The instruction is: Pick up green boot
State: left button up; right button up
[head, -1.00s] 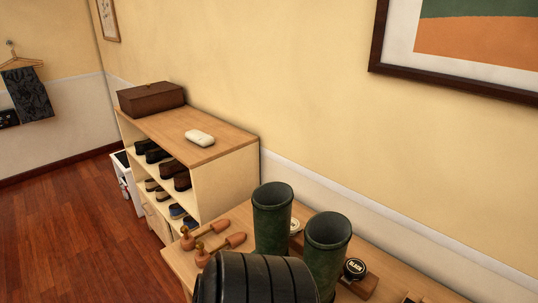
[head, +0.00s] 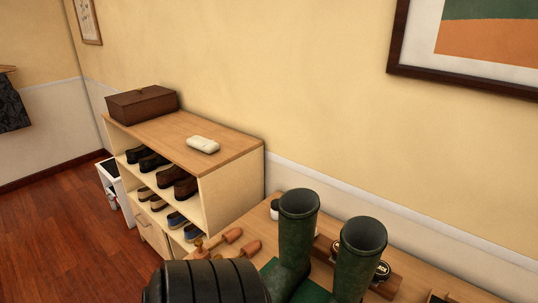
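Two tall dark green boots stand upright side by side on a wooden table in the head view. The left boot (head: 295,240) shows its open top, its shaft and part of its foot. The right boot (head: 357,262) stands close beside it, a little nearer, and its lower end is cut off by the bottom of the picture. A green mat (head: 311,293) shows between them at their base. Neither of my grippers is in view, so I cannot tell how they stand to the boots.
Wooden shoe trees (head: 228,238) lie left of the boots, and round black tins (head: 381,270) stand behind the right boot. A black ribbed shape (head: 205,283) hides the table's front left. A shoe shelf (head: 231,187) stands beyond, bearing a brown box (head: 141,103) and pale case (head: 202,144).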

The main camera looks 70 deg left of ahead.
aim_at(298, 207)
jog(key=u, duration=1.9)
